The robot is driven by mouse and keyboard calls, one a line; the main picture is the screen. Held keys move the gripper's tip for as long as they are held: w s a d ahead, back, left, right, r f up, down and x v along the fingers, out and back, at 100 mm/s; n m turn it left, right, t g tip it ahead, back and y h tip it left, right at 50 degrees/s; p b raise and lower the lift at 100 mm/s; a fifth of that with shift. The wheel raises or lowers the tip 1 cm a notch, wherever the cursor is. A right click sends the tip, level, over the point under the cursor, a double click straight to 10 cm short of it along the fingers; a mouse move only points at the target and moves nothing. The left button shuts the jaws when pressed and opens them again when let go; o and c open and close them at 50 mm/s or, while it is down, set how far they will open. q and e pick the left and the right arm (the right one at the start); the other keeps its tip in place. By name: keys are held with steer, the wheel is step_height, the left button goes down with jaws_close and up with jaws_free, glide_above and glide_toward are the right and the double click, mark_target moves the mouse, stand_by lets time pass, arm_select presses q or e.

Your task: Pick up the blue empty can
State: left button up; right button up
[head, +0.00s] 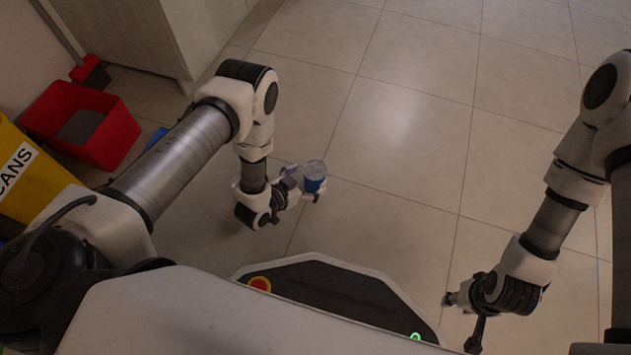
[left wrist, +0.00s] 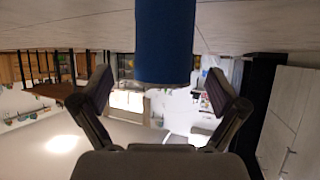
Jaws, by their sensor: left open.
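In the left wrist view the blue can (left wrist: 165,42) is in the upper middle, just ahead of and between the two spread fingers of my left gripper (left wrist: 161,88). The fingers are open, with visible gaps to the can on both sides. My right gripper (head: 466,308) is at the lower right, away from the can, and its fingers are unclear.
A red bin (head: 112,142) stands at the left by a pale cabinet (head: 135,38). A yellow bin (head: 38,186) lettered "CANS" is at the left edge. A small blue thing (head: 157,137) shows behind my left arm. The tiled floor (head: 410,120) is clear in the middle and right.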

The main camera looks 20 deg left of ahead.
arm_select(q)
steer(key=b+x, duration=0.2)
steer(key=x, duration=0.1)
steer(key=shift+w+a+f, duration=0.1)
steer(key=shift+w+f, duration=0.1)
steer(key=shift+f, duration=0.15)
steer(key=shift+w+f+b, duration=0.1)
steer(key=shift+w+b, duration=0.2)
steer(key=shift+r, duration=0.2)
steer(key=c, duration=1.2)
steer(key=shift+c, duration=0.2)
